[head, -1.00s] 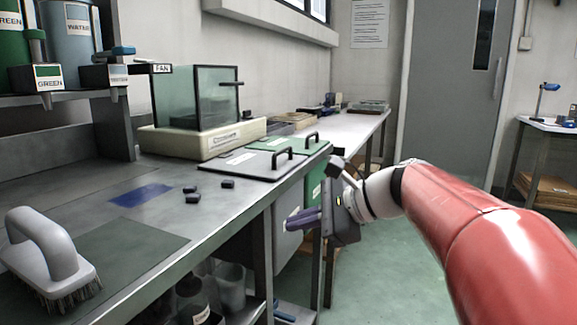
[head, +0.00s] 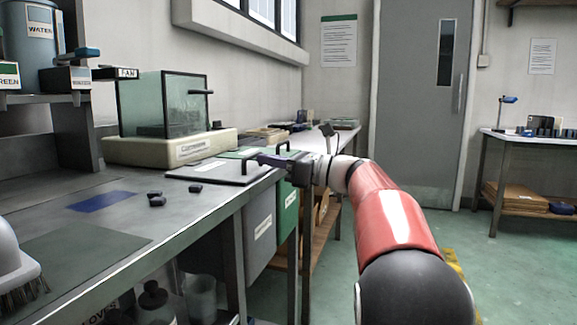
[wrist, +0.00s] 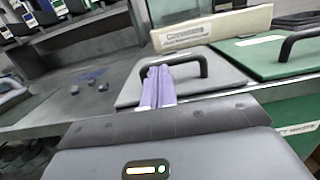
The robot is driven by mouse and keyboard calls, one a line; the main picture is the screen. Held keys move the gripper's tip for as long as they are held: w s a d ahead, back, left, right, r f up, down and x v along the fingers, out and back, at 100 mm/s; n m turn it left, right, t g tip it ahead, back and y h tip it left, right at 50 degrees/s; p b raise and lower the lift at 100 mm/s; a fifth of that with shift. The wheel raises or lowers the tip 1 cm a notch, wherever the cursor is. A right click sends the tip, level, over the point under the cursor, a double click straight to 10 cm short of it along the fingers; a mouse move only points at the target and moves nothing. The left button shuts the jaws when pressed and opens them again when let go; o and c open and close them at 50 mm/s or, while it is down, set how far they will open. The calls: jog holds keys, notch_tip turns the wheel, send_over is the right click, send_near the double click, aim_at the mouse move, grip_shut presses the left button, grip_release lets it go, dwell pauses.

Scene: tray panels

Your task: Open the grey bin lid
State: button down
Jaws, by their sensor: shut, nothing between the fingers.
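The grey bin lid (head: 215,173) lies flat and closed in the bench top, above the grey bin (head: 259,237). Its dark arched handle (head: 248,148) stands near the front edge; in the wrist view the handle (wrist: 203,62) rises from the lid (wrist: 222,82). My gripper (head: 264,160) is at the lid's front edge, its fingers pointing at the handle. In the wrist view the purple fingers of my gripper (wrist: 158,72) are together and empty, overlapping the left part of the handle. I cannot tell whether they touch it.
A green lid (wrist: 262,56) with its own handle (head: 282,146) is beside the grey one, over a green bin (head: 287,208). A glass box on a cream base (head: 120,152) stands behind. Several small dark pieces (head: 157,201) lie on the bench to the left.

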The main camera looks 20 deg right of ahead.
jog(key=shift+x, duration=0.9)
